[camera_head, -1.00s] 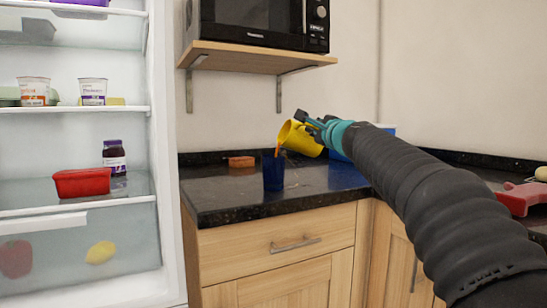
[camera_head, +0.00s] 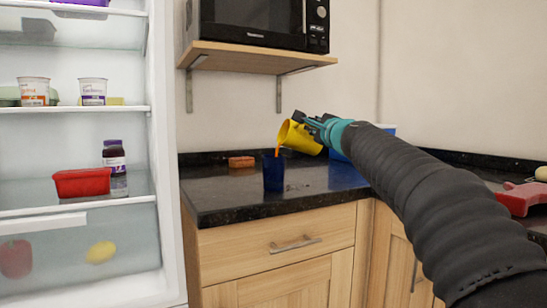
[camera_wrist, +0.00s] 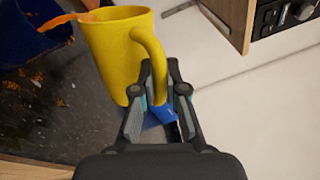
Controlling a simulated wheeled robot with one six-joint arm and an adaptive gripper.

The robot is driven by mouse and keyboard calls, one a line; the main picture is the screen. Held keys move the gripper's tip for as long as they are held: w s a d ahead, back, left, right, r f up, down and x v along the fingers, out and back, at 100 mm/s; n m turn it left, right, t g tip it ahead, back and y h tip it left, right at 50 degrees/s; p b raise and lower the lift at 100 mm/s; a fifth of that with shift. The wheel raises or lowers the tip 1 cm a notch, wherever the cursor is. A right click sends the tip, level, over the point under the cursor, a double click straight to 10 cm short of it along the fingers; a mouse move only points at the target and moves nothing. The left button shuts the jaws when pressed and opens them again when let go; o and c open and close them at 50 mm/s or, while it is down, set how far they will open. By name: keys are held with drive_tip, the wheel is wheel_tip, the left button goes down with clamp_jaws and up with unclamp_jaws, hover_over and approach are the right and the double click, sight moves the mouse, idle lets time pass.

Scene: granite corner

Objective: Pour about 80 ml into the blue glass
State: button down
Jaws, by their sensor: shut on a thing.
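A blue glass (camera_head: 273,173) stands upright on the dark granite counter. My gripper (camera_head: 318,127) is shut on a yellow jug (camera_head: 297,137) and holds it tilted, above and to the right of the glass. An orange stream runs from the jug's lip down toward the glass in the head view. In the wrist view the yellow jug (camera_wrist: 118,55) has its handle between the fingers (camera_wrist: 160,92). The blue glass (camera_wrist: 28,35) lies at the upper left there, with orange drops on the counter near it. The liquid level inside the glass is hidden.
A brown sponge-like block (camera_head: 241,162) lies behind the glass. A blue and white box (camera_head: 340,150) is behind the jug. The open fridge (camera_head: 165,200) stands at left. A shelf (camera_head: 255,56) with a microwave hangs above.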

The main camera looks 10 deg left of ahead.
drive_tip(key=shift+s+a+r+n, duration=0.15)
drive_tip(key=shift+a+r+n, duration=0.2)
drive_tip(key=shift+n, duration=0.15)
idle(0.7)
drive_tip(key=d+f+m, duration=0.2)
drive_tip(key=m, duration=0.1)
drive_tip(key=shift+w+f+t+h+b, duration=0.3)
drive_tip(key=shift+w+b, duration=0.1)
drive_tip(key=shift+w+d+m+p, duration=0.1)
drive_tip(key=shift+m+p, duration=0.25)
drive_tip(key=shift+m, duration=0.65)
drive_tip(key=shift+d+m+p, duration=0.1)
drive_tip(key=shift+m+p, duration=0.3)
drive_tip(key=shift+m, duration=0.2)
drive_tip(key=shift+w+f, duration=0.1)
drive_tip(key=shift+f, duration=0.15)
